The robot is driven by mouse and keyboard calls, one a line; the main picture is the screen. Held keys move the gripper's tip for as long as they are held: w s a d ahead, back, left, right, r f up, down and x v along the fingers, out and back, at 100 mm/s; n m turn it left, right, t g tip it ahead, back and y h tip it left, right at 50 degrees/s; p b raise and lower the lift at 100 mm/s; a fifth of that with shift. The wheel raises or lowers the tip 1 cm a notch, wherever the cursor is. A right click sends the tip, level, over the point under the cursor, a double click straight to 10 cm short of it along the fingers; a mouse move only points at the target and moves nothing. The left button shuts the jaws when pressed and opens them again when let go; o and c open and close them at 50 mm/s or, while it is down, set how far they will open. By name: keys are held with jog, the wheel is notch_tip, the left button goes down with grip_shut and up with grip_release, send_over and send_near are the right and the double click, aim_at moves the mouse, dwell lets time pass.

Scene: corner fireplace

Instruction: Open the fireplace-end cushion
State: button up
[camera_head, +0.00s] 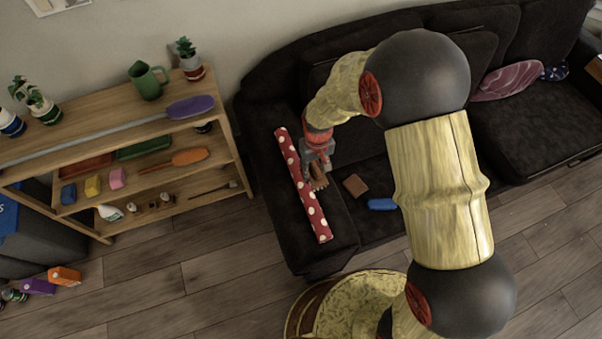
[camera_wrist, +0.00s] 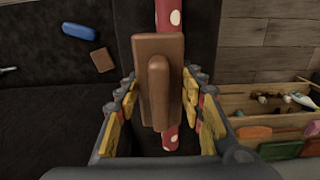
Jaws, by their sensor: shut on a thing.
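The dark sofa (camera_head: 275,95) has seat cushions; the left-end seat cushion (camera_head: 345,215) is partly hidden by my arm. The right seat cushion (camera_head: 540,115) lies flat. No fireplace is clearly visible, so I cannot tell which end is the fireplace end. My gripper (camera_head: 318,172) is over the sofa's left end, beside a red, white-dotted roll (camera_head: 302,185) lying along the armrest. In the wrist view my gripper (camera_wrist: 165,112) is shut on a brown wooden block (camera_wrist: 157,80) with a raised grip, which covers part of the roll (camera_wrist: 168,15).
A small brown square (camera_head: 355,186) and a blue object (camera_head: 382,204) lie on the sofa seat. A pink striped pillow (camera_head: 508,80) is at the right. A wooden shelf (camera_head: 110,105) with plants and several small items stands left. Some floor (camera_head: 190,235) in front is clear.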

jog(key=w+a+f, duration=0.1)
jog(key=f, duration=0.1)
jog(key=w+a+f+b, duration=0.1)
jog(key=w+a+f, duration=0.1)
jog(key=w+a+f+b, duration=0.1)
jog(key=f, duration=0.1)
jog(key=shift+w+a+f, duration=0.2)
jog(key=shift+a+f, duration=0.05)
jog(key=shift+a+f+b, duration=0.1)
jog(key=shift+f+b, duration=0.55)
jog(key=shift+f, duration=0.95)
jog(key=shift+f, duration=0.4)
jog(key=shift+f+b, duration=0.2)
jog(key=shift+b, duration=0.1)
jog(key=o, duration=1.2)
jog(key=shift+o, duration=0.6)
